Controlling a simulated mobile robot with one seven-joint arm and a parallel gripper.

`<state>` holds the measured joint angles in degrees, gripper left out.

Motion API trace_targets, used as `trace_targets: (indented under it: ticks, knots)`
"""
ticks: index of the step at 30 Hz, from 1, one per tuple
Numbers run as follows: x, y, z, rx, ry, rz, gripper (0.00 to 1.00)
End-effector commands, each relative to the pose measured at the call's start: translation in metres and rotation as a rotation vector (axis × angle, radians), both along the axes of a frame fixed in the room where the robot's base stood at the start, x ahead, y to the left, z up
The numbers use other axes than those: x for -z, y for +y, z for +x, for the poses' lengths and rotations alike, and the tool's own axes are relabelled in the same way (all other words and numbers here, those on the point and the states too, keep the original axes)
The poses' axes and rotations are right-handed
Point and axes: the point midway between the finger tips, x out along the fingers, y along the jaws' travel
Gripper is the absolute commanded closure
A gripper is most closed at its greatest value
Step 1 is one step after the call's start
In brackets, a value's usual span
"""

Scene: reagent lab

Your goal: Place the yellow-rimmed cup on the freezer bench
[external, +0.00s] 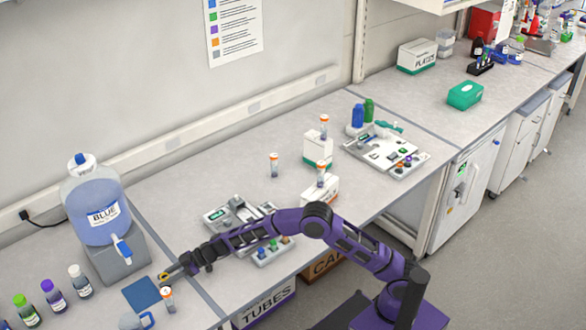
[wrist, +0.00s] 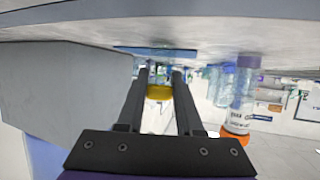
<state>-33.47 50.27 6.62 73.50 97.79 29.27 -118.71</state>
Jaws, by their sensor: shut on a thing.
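The yellow-rimmed cup shows in the external view as a small yellow ring (external: 163,277) at my gripper (external: 170,275), at the lower left. In the wrist view the yellow rim (wrist: 160,92) is between the two fingertips, and my gripper (wrist: 158,85) is shut on it. The rest of the cup is too small or hidden to make out. It is near the blue mat (external: 141,293) on the left bench; the exact height above the bench is unclear. The bench with the white freezer door (external: 467,190) under it is at the right, far from my gripper.
An orange-capped tube (external: 168,299) stands close beside my gripper, also in the wrist view (wrist: 238,118). The blue dispenser (external: 97,208) on its grey block is behind. White boxes (external: 318,148) with orange-capped tubes stand mid-bench. A green box (external: 465,95) sits on the right bench, with clear surface around it.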

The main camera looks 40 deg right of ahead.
Motion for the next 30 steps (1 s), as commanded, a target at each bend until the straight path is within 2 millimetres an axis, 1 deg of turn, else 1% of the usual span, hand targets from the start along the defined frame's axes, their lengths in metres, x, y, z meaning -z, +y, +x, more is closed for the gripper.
trace_targets:
  ticks: [2,3,7,15,20,26,30]
  knots:
    - [0.003,0.000,0.000,0.000,0.000,0.000,1.00]
    - [0.001,0.000,0.000,0.000,0.000,0.000,0.58]
    - [0.001,0.000,0.000,0.000,0.000,0.000,0.35]
    - [0.001,0.000,0.000,0.000,0.000,0.000,0.35]
    - [-0.004,-0.001,0.000,0.001,0.000,0.000,0.35]
    - [-0.014,-0.031,-0.009,0.003,-0.003,0.000,0.35]
    - [-0.025,-0.057,-0.017,0.003,-0.003,0.000,0.35]
